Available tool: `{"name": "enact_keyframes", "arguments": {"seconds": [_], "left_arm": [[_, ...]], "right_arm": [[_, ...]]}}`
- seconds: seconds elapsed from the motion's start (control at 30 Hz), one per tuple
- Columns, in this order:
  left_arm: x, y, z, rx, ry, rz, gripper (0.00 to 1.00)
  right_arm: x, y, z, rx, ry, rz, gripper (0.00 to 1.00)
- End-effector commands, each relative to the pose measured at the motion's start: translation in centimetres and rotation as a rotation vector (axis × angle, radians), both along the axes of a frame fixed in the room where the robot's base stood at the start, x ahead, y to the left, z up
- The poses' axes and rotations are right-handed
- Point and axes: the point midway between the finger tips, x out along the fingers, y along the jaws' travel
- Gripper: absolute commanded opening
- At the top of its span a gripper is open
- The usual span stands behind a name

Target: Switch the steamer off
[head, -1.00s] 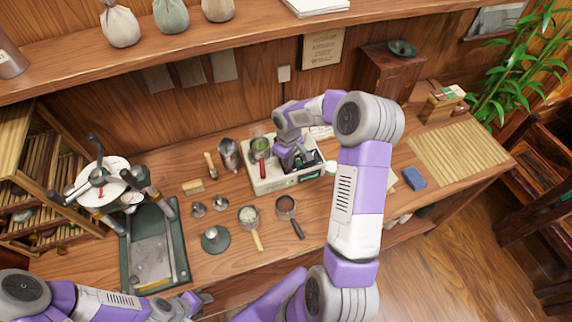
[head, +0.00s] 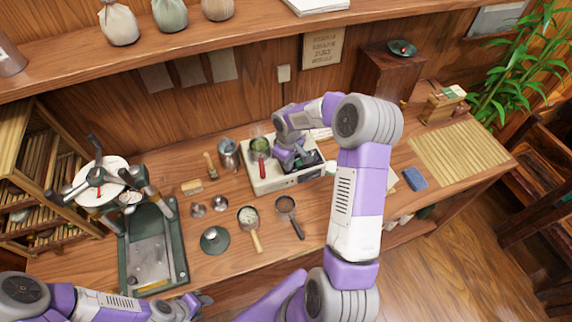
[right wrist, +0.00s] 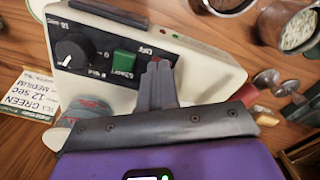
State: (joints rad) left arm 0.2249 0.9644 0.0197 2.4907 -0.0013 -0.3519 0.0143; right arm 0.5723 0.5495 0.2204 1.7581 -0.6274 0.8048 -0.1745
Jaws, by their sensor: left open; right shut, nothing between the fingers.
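The steamer (head: 268,185) is a cream box on the wooden table, with a glass cup of green leaf and a red handle (head: 262,168) at its left end. In the right wrist view its dark panel holds a black knob (right wrist: 70,48) and a green switch (right wrist: 124,63). My right gripper (right wrist: 160,68) is shut and empty, its fingertips just beside the green switch; I cannot tell whether they touch. It also shows over the steamer in the head view (head: 296,160). My left gripper (head: 204,300) is open and empty at the lower edge, away from the steamer.
A metal pitcher (head: 228,156) stands left of the steamer. A strainer (head: 286,205) and a ladle of pale bits (head: 249,216) lie in front. A press (head: 150,250) stands at left. A tea card (right wrist: 32,98) lies near the steamer. A bamboo mat (head: 460,140) covers the right.

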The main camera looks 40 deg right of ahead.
Motion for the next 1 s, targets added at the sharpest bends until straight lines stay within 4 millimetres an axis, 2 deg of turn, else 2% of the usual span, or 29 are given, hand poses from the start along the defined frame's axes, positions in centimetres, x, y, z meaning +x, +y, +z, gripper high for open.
{"name": "enact_keyframes", "arguments": {"seconds": [0.8,1.0], "left_arm": [[0.0,0.0,4.5,0.0,0.0,0.0,0.43],[0.0,0.0,5.0,0.0,0.0,0.0,0.43]], "right_arm": [[-0.1,0.0,6.2,0.001,0.002,-0.001,0.0],[-0.1,0.0,7.0,0.002,0.002,0.0,0.0]]}}
